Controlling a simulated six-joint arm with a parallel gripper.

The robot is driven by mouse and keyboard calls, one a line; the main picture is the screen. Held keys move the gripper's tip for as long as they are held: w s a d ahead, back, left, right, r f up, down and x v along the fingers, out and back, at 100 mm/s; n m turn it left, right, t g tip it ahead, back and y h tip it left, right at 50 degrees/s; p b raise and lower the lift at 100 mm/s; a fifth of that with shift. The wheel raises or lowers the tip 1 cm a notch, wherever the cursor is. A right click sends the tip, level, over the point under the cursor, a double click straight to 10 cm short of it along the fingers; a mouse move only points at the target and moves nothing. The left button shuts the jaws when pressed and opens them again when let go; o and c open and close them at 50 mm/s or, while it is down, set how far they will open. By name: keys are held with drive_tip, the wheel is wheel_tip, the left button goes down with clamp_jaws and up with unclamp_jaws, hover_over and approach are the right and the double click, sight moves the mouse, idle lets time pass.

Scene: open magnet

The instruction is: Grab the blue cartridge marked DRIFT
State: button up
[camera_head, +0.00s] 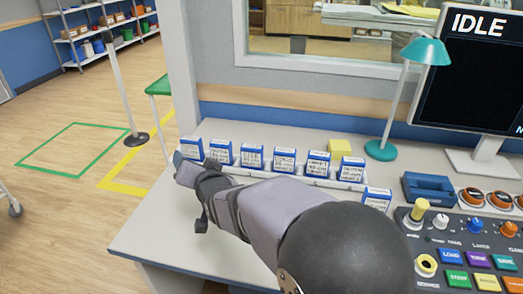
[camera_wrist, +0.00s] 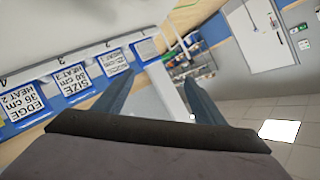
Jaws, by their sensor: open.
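Several blue cartridges with white labels stand in a row in a white rack (camera_head: 330,184) on the desk. No label clearly reads DRIFT, so I cannot tell which cartridge it is. My gripper (camera_wrist: 158,78) is open and empty, at the rack's left end, partly hidden by my arm in the head view.
One more labelled cartridge (camera_head: 377,197) stands apart, nearer the control panel (camera_head: 465,250). A blue tray (camera_head: 430,188), a teal lamp (camera_head: 381,150), a yellow block (camera_head: 340,146) and a monitor (camera_head: 485,80) occupy the right and back. The desk's front left (camera_head: 150,235) is clear.

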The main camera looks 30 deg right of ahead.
drive_tip(key=s+d+m+g+h+p, duration=0.1)
drive_tip(key=s+d+h, duration=0.1)
drive_tip(key=d, duration=0.5)
drive_tip(key=s+d+m+g+h+p, duration=0.1)
drive_tip(key=s+d+h, duration=0.1)
drive_tip(key=d, duration=0.6)
drive_tip(key=n+g+h+p, duration=0.1)
drive_tip(key=g+h+p, duration=0.2)
drive_tip(key=g+h, duration=0.15)
approach(318, 161)
drive_tip(key=x, duration=0.4)
drive_tip(key=shift+t, duration=0.45)
drive_tip(key=shift+x, duration=3.15)
drive_tip(key=shift+p+x, duration=0.4)
drive_tip(key=shift+x, duration=2.15)
drive_tip(key=shift+s+d+f, duration=0.1)
drive_tip(key=shift+s, duration=0.1)
drive_tip(key=c, duration=0.8)
drive_tip(key=shift+c, duration=0.2)
wheel_tip(318, 161, up, 10)
